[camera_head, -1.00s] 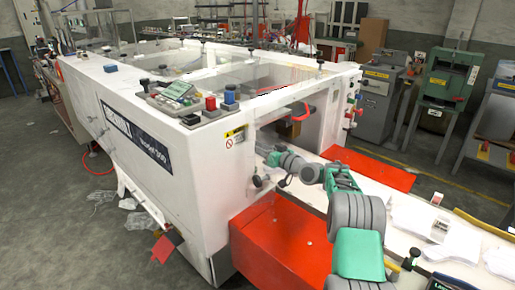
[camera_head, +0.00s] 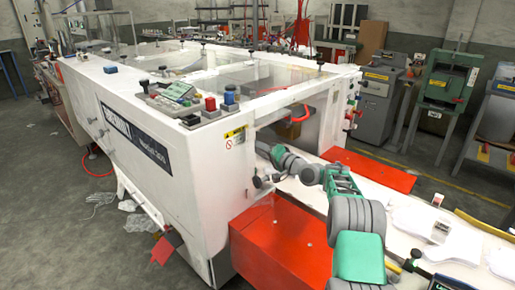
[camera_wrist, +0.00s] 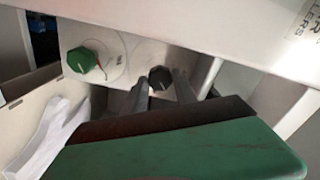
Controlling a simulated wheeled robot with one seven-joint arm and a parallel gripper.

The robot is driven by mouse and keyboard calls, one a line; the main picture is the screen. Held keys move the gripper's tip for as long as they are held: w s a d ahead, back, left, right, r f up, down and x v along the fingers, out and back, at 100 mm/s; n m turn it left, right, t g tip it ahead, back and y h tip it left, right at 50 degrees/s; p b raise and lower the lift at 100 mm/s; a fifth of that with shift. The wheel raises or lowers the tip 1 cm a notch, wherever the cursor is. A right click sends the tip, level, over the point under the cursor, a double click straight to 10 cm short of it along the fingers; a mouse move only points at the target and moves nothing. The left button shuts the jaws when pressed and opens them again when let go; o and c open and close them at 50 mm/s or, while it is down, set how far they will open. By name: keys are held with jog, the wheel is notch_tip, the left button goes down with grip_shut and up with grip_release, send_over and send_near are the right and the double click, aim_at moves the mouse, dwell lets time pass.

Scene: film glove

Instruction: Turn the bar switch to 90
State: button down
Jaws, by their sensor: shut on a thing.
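The bar switch, a small dark knob (camera_wrist: 158,76), sits on a pale panel near the middle of the wrist view. My gripper (camera_wrist: 160,88) has one grey finger on each side of it and is shut on it. The near side of the knob is partly hidden by my fingers and the dark edge of my gripper body. I cannot read any angle marks around it. In the head view my wrist reaches into the opening at the end of the white machine (camera_head: 190,150); the fingers and the switch are hidden there.
A larger green knob (camera_wrist: 88,58) with a round plate is left of the switch. A pale wall (camera_wrist: 225,30) slopes across the top right of the wrist view. Red covers (camera_head: 270,245) flank a white conveyor table (camera_head: 455,215) beside the opening.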

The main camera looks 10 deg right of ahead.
jog(key=shift+m+p, duration=1.1)
jog(key=shift+m, duration=2.8)
jog(key=c, duration=1)
grip_release()
jog(key=v, duration=0.8)
jog(key=shift+b, duration=0.4)
